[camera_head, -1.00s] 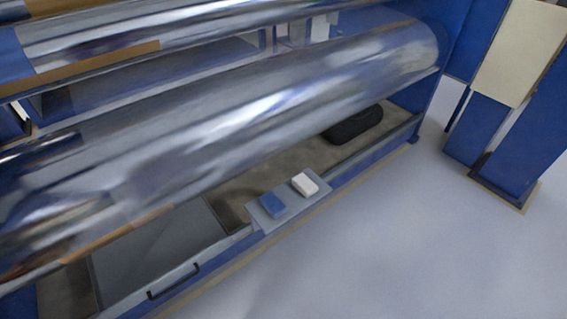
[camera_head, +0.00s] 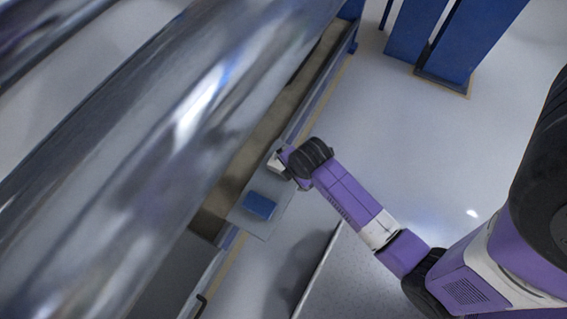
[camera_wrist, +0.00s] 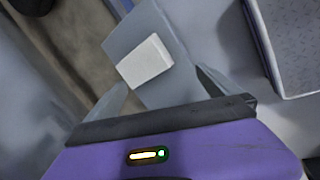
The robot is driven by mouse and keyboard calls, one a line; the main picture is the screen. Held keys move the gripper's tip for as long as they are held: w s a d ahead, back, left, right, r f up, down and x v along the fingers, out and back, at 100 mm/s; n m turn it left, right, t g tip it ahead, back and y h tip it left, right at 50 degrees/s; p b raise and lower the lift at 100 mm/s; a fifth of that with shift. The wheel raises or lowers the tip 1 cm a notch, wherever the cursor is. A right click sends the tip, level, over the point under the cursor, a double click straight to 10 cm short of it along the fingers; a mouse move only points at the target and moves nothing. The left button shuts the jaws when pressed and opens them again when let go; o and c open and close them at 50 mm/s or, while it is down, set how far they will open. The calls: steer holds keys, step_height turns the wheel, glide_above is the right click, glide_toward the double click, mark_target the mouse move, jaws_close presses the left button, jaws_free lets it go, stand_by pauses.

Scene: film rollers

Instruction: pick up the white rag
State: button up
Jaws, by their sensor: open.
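The white rag (camera_wrist: 145,62) is a folded block lying on a small grey tray (camera_wrist: 135,28) in the wrist view. My gripper (camera_wrist: 160,78) is open, with one finger on each side of the rag's near end, and nothing is held. I cannot tell whether the fingers are level with the rag or above it. In the head view my gripper (camera_head: 281,160) is over the far end of the tray (camera_head: 246,226) and mostly hides the rag there.
A blue rag (camera_head: 260,206) lies on the same tray, near my gripper. Large shiny film rollers (camera_head: 170,140) stretch over the left side. Blue posts (camera_head: 432,42) stand at the back. The pale floor (camera_head: 400,130) is open to the right.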

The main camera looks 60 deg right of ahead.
mark_target(276, 166)
steer(key=w+d+n+g, duration=0.1)
steer(key=w+d+r+n+y, duration=0.1)
steer(key=w+n+g, duration=0.1)
steer(key=w, duration=0.1)
steer(key=shift+d+r+g, duration=0.25)
steer(key=shift+d+g, duration=0.05)
steer(key=shift+d, duration=0.1)
steer(key=shift+w+d+r+n+g+y, duration=0.25)
steer(key=shift+r+n+y, duration=0.2)
steer(key=shift+n, duration=0.25)
steer(key=shift+w, duration=0.1)
steer(key=f, duration=0.2)
steer(key=f+b, duration=0.1)
steer(key=f, duration=0.4)
steer(key=shift+d+f, duration=0.25)
steer(key=c, duration=1.1)
